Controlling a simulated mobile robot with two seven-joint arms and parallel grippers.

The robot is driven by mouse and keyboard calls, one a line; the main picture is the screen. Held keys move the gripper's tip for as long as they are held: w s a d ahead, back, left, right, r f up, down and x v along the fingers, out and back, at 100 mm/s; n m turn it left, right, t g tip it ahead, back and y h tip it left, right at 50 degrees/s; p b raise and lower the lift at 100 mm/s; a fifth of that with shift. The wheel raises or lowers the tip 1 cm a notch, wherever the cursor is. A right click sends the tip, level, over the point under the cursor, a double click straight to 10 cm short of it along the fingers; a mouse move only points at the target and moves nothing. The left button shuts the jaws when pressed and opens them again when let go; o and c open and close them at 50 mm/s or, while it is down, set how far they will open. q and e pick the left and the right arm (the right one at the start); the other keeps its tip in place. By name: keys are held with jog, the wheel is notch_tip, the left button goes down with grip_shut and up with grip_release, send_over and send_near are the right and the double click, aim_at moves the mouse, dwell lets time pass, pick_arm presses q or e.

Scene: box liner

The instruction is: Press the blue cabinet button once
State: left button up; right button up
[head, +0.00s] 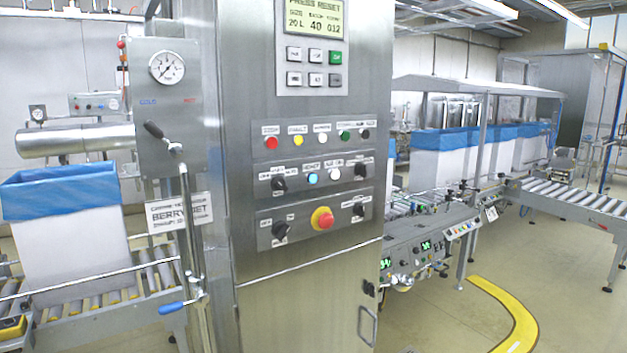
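The steel control cabinet (300,305) stands upright in the middle of the head view. The blue button (312,179) is small and round and sits in the middle row of its front panel. A white button (335,174) is just to its right, and a black rotary knob (278,184) is to its left. Labels sit above these controls, too small to read surely. Nothing covers the blue button. Neither of my grippers shows in this view.
A red emergency knob (321,219) sits below the blue button. A blue-lined box (68,240) rests on a roller conveyor at left. Open floor (430,325) with a yellow line lies at right.

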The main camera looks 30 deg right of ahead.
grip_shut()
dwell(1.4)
